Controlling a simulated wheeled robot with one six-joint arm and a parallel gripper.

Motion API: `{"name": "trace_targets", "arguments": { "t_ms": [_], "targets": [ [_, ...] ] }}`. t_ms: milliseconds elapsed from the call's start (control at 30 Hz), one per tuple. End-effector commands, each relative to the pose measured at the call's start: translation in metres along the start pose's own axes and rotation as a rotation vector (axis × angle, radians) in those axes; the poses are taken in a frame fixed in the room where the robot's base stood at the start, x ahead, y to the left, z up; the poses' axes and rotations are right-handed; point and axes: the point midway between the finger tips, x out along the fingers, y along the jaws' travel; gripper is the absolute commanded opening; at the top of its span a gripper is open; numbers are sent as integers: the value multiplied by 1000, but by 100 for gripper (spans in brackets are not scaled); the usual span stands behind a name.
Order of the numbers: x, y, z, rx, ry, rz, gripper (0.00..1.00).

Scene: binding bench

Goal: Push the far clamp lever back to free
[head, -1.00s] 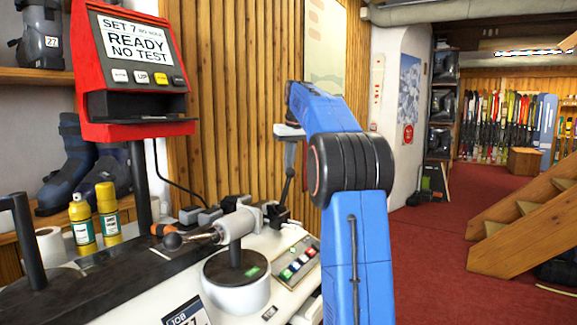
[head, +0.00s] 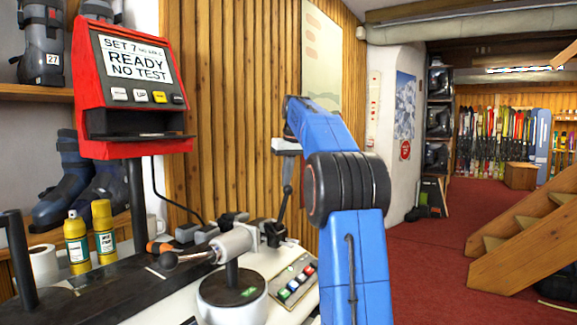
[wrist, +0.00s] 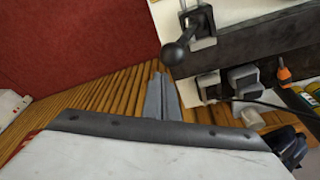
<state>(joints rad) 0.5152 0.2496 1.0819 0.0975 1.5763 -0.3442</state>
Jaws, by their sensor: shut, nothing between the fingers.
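The far clamp lever is a dark rod with a black ball knob (head: 287,189), standing nearly upright from a black clamp base at the back of the bench. In the wrist view its knob (wrist: 175,53) is at the top, just right of my fingertips. My gripper (head: 288,172) points down above the knob, its pale palm and grey fingers partly hidden by my blue arm. In the wrist view my gripper (wrist: 159,75) is shut and empty, with the narrow fingers together. The tips are close to the knob; I cannot tell whether they touch.
A grey cylinder on a round white pedestal (head: 230,300) stands nearer on the bench, with a ball-ended rod (head: 169,260) to its left. A button panel (head: 293,280) lies to the right. A red display unit (head: 135,90), two spray bottles (head: 77,243) and a wood-slat wall flank the bench.

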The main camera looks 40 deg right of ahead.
Motion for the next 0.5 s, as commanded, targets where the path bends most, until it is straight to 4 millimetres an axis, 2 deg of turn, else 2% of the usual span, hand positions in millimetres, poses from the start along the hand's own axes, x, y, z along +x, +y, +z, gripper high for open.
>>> {"name": "trace_targets", "arguments": {
  "t_ms": [300,500],
  "targets": [
    [-59,0,-1,0,3,1,0],
    [-89,0,-1,0,3,1,0]
  ]
}}
